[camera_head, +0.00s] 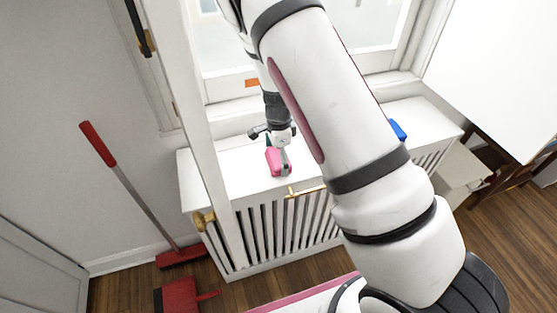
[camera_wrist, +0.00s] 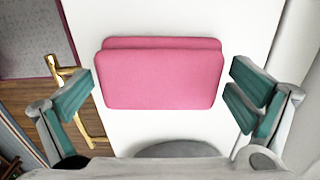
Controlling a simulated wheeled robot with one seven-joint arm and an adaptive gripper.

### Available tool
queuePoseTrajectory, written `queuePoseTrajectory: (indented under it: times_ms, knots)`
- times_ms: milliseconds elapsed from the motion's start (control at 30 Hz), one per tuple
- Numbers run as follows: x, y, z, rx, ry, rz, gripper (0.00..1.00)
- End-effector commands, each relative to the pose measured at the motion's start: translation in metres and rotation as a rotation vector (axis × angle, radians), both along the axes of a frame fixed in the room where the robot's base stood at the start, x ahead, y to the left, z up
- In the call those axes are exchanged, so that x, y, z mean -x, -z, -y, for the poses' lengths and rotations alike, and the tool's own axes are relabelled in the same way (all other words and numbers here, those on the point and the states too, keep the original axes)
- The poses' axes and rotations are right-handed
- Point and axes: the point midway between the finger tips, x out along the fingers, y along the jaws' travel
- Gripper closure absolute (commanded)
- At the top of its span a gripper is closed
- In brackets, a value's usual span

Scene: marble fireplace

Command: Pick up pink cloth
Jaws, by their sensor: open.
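The pink cloth (camera_wrist: 160,78) is a folded, flat rectangle with rounded corners, lying on a white surface in the wrist view. In the head view the pink cloth (camera_head: 277,164) sits on the white radiator cover (camera_head: 236,166) below the window, partly hidden by my gripper. My gripper (camera_wrist: 163,98) is open, with its green-padded fingers apart on the left and right of the cloth. No finger visibly grips it. In the head view my gripper (camera_head: 281,160) points down right at the cloth.
A blue object (camera_head: 398,131) lies farther right on the cover, partly behind my arm. A brass handle (camera_wrist: 82,105) shows near my left finger. A white window post (camera_head: 203,130) stands left of my gripper. A red-handled broom (camera_head: 130,188) and red dustpan (camera_head: 176,296) are at left.

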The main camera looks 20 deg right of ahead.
Motion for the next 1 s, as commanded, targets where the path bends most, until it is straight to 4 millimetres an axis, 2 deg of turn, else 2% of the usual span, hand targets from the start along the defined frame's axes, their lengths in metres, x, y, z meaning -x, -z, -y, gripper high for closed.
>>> queuePoseTrajectory:
  times_ms: [133, 267, 300, 733, 867, 1000]
  knots:
    - [0.0, -0.001, 0.0, 0.0, 0.0, 0.0, 0.02]
    - [0.0, -0.001, 0.0, 0.0, 0.0, 0.0, 0.32]
    - [0.0, -0.001, 0.0, 0.0, 0.0, 0.0, 0.34]
    - [0.0, -0.007, 0.0, 0.0, -0.001, 0.001, 0.35]
    - [-0.001, -0.019, 0.0, 0.001, 0.0, 0.003, 0.35]
    - [0.0, -0.04, 0.0, 0.0, -0.002, 0.003, 0.35]
